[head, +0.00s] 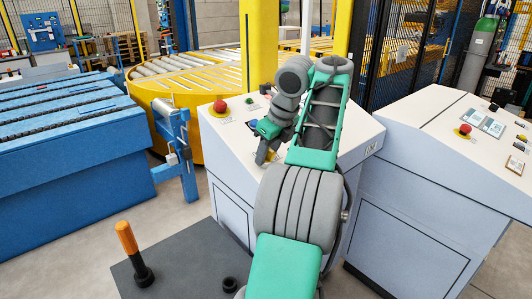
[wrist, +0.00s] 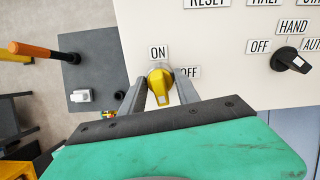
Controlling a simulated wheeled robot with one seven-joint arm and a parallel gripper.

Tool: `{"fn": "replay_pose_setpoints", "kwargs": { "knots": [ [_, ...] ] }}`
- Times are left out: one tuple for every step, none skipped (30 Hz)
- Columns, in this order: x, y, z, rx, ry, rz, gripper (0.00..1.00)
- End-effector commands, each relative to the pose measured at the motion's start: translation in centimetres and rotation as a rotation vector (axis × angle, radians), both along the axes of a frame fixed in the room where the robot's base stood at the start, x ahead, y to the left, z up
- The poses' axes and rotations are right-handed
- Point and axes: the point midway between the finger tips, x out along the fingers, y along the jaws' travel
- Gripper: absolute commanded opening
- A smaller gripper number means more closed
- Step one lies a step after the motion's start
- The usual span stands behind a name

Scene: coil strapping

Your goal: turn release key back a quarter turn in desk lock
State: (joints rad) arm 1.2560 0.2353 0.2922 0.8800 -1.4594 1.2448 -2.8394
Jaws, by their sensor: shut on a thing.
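The release key (wrist: 160,88) is a yellow handle with a small white mark, set in the pale desk panel (wrist: 215,45). It stands by an ON label (wrist: 158,52) above and an OFF label (wrist: 190,72) to its upper right. My gripper (wrist: 160,94) has one finger on each side of the key and is shut on it. In the head view my gripper (head: 265,152) reaches down to the sloping desk top (head: 350,130), and my arm hides part of the desk.
A black HAND/OFF/AUTO knob (wrist: 291,60) sits to the right on the same panel. A red mushroom button (head: 220,106) is on the desk's left side. An orange-handled lever (head: 126,238) stands on the grey floor plate. A second desk (head: 430,105) is at right.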

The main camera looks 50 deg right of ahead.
Motion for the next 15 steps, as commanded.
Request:
{"fn": "replay_pose_setpoints", "kwargs": {
  "knots": [
    [-0.22,0.03,-0.37,-0.018,0.014,0.059,0.0],
    [-0.21,0.05,-0.36,-0.028,0.016,0.085,0.0],
    [-0.18,0.08,-0.35,-0.036,0.018,0.106,0.0],
    [-0.17,0.09,-0.33,-0.038,0.018,0.112,0.0],
    [-0.15,0.1,-0.32,-0.039,0.019,0.112,0.0],
    [-0.12,0.12,-0.3,-0.039,0.019,0.112,0.0],
    [-0.11,0.13,-0.3,-0.039,0.018,0.113,0.0],
    [-0.09,0.14,-0.3,-0.039,0.018,0.113,0.0],
    [-0.07,0.16,-0.29,-0.04,0.018,0.114,0.0],
    [-0.06,0.17,-0.3,-0.042,0.018,0.122,0.0],
    [-0.02,0.17,-0.33,-0.05,0.02,0.14,0.0],
    [0.01,0.19,-0.36,-0.06,0.022,0.166,0.0],
    [0.02,0.2,-0.33,-0.062,0.023,0.176,0.0],
    [0.03,0.21,-0.3,-0.063,0.023,0.175,0.0],
    [0.04,0.22,-0.27,-0.063,0.023,0.175,0.0]
  ]
}}
